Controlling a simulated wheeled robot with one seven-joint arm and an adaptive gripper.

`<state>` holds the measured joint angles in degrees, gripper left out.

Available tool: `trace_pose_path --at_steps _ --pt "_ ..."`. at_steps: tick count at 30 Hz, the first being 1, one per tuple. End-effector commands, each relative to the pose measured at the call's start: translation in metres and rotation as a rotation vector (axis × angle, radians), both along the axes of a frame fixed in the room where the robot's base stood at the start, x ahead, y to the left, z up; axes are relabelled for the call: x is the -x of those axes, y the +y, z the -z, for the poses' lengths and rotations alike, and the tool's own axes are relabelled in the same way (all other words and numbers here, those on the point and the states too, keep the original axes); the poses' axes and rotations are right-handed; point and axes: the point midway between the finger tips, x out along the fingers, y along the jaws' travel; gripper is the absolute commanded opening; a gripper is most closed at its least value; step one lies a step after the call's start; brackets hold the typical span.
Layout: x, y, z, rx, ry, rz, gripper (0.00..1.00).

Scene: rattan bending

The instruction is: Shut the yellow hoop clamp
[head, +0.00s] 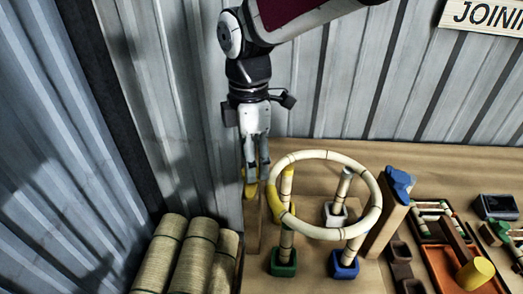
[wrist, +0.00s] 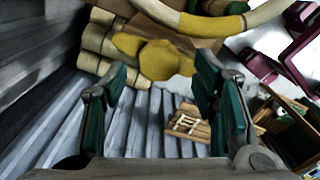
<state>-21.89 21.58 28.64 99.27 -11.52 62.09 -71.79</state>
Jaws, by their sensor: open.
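The yellow hoop clamp (head: 250,191) sits on a wooden post (head: 253,228) left of a pale rattan hoop (head: 322,155). In the wrist view the yellow clamp (wrist: 158,56) shows as a knob with a lobe to its left, just beyond the fingertips. The hoop (wrist: 158,12) with its yellow band passes above it there. My gripper (head: 257,172) points down over the clamp, and in the wrist view its fingers (wrist: 162,80) are apart with nothing between them. Whether a finger touches the clamp I cannot tell.
The hoop rests over posts with green (head: 284,262), blue (head: 344,264) and white (head: 335,213) bases. A blue clamp (head: 398,182) tops a wooden post at right. Rattan bundles (head: 196,252) stand at front left. The corrugated wall (head: 192,100) is close behind my gripper.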

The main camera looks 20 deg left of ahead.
Motion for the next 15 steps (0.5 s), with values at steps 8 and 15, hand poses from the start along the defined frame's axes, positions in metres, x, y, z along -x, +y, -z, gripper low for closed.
trace_pose_path --at_steps 8,15 --pt "0.0 0.0 0.022 0.001 -0.001 0.0 0.54" --pt "0.0 0.0 0.023 0.001 -0.001 0.0 0.54"
